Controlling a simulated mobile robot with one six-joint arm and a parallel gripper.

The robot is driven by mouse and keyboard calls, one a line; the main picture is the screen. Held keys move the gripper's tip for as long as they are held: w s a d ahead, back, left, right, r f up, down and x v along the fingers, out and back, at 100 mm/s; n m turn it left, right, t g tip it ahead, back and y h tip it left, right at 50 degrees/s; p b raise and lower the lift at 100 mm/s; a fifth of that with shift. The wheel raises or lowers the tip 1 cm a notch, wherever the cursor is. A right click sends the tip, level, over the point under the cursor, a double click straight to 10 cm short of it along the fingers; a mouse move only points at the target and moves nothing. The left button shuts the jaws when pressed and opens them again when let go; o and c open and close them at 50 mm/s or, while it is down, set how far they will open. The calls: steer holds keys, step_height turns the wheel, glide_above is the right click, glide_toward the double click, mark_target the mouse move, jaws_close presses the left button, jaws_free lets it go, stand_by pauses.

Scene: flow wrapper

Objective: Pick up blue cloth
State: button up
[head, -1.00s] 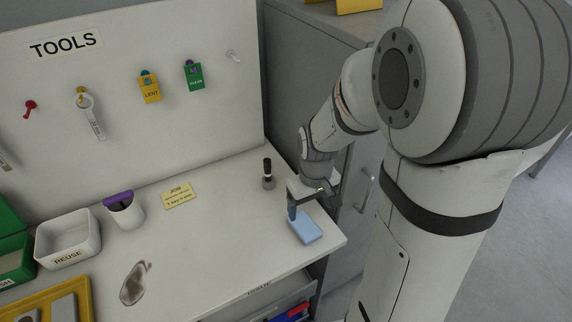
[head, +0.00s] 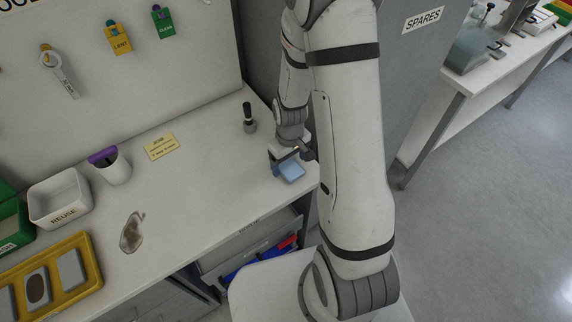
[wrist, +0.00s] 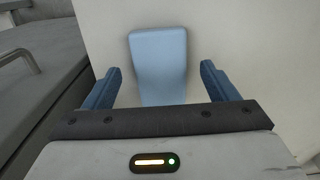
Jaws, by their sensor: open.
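The blue cloth (head: 291,172) is a light blue folded pad lying flat near the right end of the white bench. In the wrist view the cloth (wrist: 158,62) lies between and ahead of my two dark blue fingers, with its near end hidden behind the gripper body. My gripper (wrist: 158,85) is open, with clear space between each finger and the cloth. In the head view my gripper (head: 283,157) is low over the bench at the cloth. Whether the fingers touch the bench cannot be told.
A black-handled tool (head: 249,118) stands on the bench behind the gripper. A yellow job card (head: 161,147), a white cup (head: 115,170), a REUSE bin (head: 62,212) and a dark stain (head: 131,233) are farther left. A grey cabinet (head: 400,60) stands beyond the bench's right end.

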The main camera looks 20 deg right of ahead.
steer(key=shift+f, duration=0.7)
steer(key=c, duration=1.1)
